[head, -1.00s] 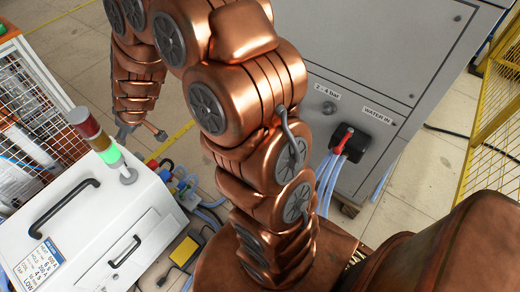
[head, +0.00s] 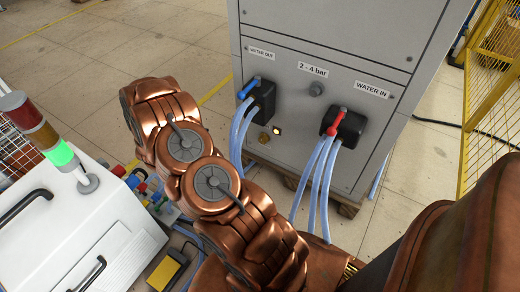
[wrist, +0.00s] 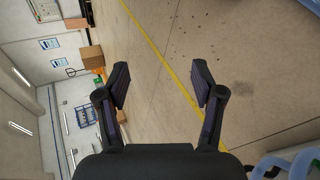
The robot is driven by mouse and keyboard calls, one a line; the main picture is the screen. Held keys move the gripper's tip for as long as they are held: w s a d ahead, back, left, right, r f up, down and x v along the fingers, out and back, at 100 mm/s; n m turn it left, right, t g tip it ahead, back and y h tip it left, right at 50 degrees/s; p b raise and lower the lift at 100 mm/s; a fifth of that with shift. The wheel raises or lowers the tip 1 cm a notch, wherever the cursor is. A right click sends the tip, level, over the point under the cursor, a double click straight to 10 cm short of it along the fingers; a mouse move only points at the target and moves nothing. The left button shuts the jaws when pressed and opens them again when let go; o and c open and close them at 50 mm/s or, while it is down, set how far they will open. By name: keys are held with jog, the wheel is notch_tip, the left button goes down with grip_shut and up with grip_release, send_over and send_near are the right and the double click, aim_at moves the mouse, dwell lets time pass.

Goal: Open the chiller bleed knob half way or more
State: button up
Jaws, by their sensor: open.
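The grey chiller cabinet (head: 350,25) stands at the upper middle of the head view. A small round grey fitting (head: 317,89) sits under its "2 - 4 bar" label. No label marks which part is the bleed knob. My gripper (wrist: 161,80) is open and empty in the wrist view, with the floor between and beyond its fingers. The chiller panel does not show there. In the head view my arm hides the gripper.
A blue-handled valve (head: 248,89) and a red-handled valve (head: 335,124) carry pale blue hoses down the panel. A white machine (head: 60,225) with a signal tower (head: 45,138) stands at left. A yellow mesh fence (head: 490,120) stands at right. Open floor lies behind the arm.

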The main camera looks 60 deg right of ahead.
jog(key=s+d+f+n+g+h+b, duration=0.1)
jog(key=s+d+f+g+h+b, duration=0.15)
jog(key=s+d+f, duration=0.3)
jog(key=n+g+h+b, duration=0.2)
jog(key=n+h+b, duration=0.1)
jog(key=h, duration=0.1)
send_near(261, 141)
jog(key=d, duration=0.2)
jog(key=shift+s+d+f+b, duration=0.15)
jog(key=shift+d+b, duration=0.45)
jog(key=shift+d, duration=0.9)
jog(key=shift+s+d+f+b, duration=0.15)
jog(key=shift+d+b, duration=0.45)
jog(key=shift+d, duration=0.95)
jog(key=shift+d+r, duration=0.1)
jog(key=shift+d, duration=0.6)
jog(key=c, duration=1.2)
jog(key=shift+o, duration=0.2)
